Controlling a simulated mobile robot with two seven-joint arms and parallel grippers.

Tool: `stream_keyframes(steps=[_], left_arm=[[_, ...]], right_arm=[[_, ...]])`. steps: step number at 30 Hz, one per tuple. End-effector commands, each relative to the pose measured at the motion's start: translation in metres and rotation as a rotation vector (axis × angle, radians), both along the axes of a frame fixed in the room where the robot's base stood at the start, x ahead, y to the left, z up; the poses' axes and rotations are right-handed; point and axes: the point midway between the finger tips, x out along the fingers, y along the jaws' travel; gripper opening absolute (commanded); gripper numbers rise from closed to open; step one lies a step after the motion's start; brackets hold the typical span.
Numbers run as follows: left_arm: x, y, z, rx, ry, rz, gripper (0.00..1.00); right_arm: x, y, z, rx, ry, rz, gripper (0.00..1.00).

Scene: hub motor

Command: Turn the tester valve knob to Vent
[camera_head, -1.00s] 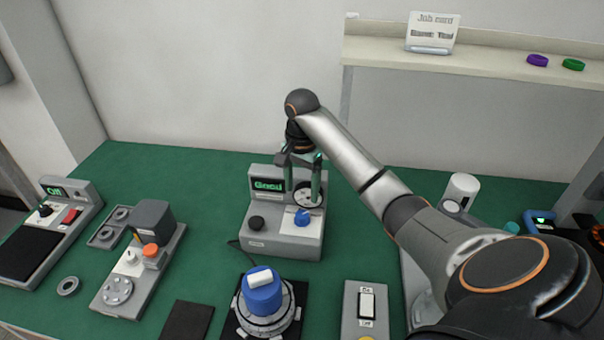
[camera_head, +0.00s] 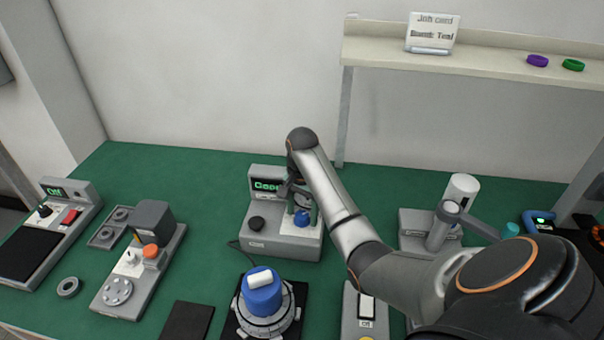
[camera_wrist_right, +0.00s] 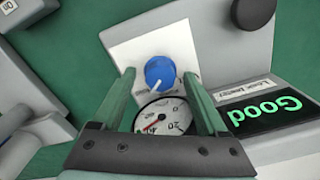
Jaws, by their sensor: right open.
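The tester (camera_head: 280,240) is a grey box with a lit green display, reading "Good" in the right wrist view (camera_wrist_right: 264,112). Its blue valve knob (camera_head: 302,217) sits on a white plate, and it also shows in the right wrist view (camera_wrist_right: 160,71) with a white pointer line. A round gauge (camera_wrist_right: 160,116) lies beside the knob. My right gripper (camera_head: 302,205) is open, and its green fingers (camera_wrist_right: 163,82) stand on either side of the knob; I cannot tell whether they touch it. My left gripper is not in view.
A black knob (camera_head: 256,223) is on the tester's left side. A blue-topped hub motor (camera_head: 263,295) stands in front of the tester. A grey press-like device (camera_head: 440,225) stands to the right. A shelf (camera_head: 480,62) runs along the back.

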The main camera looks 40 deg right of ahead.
Motion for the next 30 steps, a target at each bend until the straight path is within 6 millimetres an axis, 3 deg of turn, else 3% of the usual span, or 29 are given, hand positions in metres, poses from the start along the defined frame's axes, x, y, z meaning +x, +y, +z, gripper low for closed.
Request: stream_keyframes(steps=[7,26,30], left_arm=[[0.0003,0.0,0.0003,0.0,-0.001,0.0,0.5],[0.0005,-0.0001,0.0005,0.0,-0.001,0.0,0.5],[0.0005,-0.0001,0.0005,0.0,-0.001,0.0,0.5]], right_arm=[[0.0001,0.0002,-0.0005,0.0,0.0,0.0,0.74],[0.0003,0.0,0.0002,0.0,-0.001,0.0,0.03],[0.0003,0.0,0.0003,0.0,-0.001,0.0,0.0]])
